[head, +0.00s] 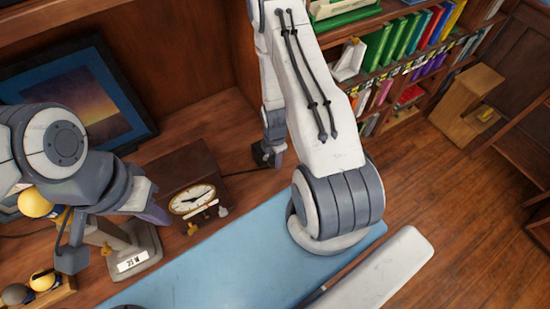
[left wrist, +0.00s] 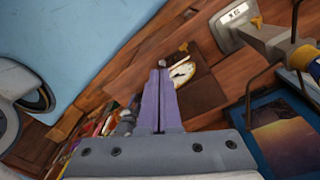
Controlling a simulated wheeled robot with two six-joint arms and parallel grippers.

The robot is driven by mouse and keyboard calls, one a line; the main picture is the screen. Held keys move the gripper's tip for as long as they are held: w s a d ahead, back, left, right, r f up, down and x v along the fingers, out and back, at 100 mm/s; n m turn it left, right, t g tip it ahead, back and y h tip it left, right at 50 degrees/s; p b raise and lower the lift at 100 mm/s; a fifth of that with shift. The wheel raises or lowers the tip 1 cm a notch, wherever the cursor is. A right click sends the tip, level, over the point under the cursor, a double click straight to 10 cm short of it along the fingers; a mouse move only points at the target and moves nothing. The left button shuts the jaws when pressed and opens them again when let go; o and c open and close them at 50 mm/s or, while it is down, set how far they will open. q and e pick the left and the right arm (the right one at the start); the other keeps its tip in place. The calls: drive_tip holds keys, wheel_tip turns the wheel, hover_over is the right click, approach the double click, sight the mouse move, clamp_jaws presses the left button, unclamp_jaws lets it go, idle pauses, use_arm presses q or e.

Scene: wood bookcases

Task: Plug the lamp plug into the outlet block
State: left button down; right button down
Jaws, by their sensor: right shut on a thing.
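My right gripper (head: 274,152) reaches down to the desk beside the wooden clock and is shut on what looks like the lamp plug, which its fingers mostly hide. A small dark block (head: 261,154), apparently the outlet block, is at the fingertips, with a dark cord running left from it. I cannot tell whether the plug is in it. The lamp base (head: 138,257), grey with a wattage label, stands at the left; it also shows in the left wrist view (left wrist: 229,36). My left gripper (left wrist: 160,72) has its purple fingers together, empty, near the clock.
The wooden clock (head: 193,196) stands between my two grippers. A framed picture (head: 75,95) leans at the back left. A blue mat (head: 235,255) covers the front of the desk. Yellow bulbs (head: 42,280) sit at the lower left. Bookshelves (head: 400,45) stand at the right.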

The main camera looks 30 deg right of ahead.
drive_tip(key=shift+w+d+r, duration=0.1)
drive_tip(key=shift+w, duration=1.25)
drive_tip(key=shift+c, duration=2.3)
unclamp_jaws()
drive_tip(key=shift+r, duration=0.5)
drive_tip(key=r+p, duration=0.2)
drive_tip(key=s+r+p, duration=0.1)
drive_tip(key=r+p, duration=0.4)
drive_tip(key=r, duration=0.1)
drive_tip(key=shift+s+r+p, duration=0.15)
drive_tip(key=shift+s+p, duration=0.2)
drive_tip(key=shift+s+r+g+p, duration=0.3)
drive_tip(key=shift+r+p, duration=0.2)
drive_tip(key=shift+p, duration=0.2)
drive_tip(key=shift+a, duration=0.2)
